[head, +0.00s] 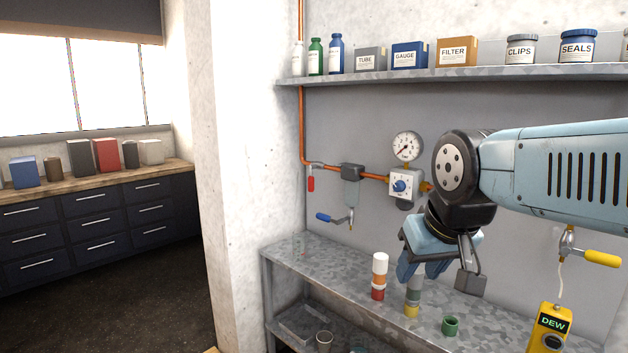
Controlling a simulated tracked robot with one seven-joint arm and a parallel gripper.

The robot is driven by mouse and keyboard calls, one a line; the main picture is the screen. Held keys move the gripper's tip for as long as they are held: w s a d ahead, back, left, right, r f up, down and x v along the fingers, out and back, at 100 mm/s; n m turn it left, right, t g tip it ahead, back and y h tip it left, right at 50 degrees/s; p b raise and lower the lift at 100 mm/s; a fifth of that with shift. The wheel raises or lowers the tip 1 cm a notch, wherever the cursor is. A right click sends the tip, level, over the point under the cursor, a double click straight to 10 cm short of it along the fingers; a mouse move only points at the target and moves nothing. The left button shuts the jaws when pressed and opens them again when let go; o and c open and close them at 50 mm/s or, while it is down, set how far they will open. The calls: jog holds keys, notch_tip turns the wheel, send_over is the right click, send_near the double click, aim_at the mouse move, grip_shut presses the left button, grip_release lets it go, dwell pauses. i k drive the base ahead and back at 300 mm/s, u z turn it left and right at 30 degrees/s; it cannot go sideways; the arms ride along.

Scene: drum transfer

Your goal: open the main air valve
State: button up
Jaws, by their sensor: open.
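A valve with a blue handle (331,218) sits below the grey filter body (351,187), handle pointing left. A valve with a yellow handle (601,258) is at far right, handle pointing right. No label marks the main valve. My gripper (422,271) is open, pointing down above the bench, right of the red and blue handles and apart from them.
A metal bench (340,257) carries a white, orange and red stack (379,276), a grey and yellow stack (412,297) partly behind my gripper, and a green ring (450,325). A yellow DEW meter (551,326) stands right. A shelf (470,74) with bottles and boxes runs above.

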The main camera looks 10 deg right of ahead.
aim_at(311, 179)
jog(key=u, duration=0.05)
jog(key=i, duration=1.3)
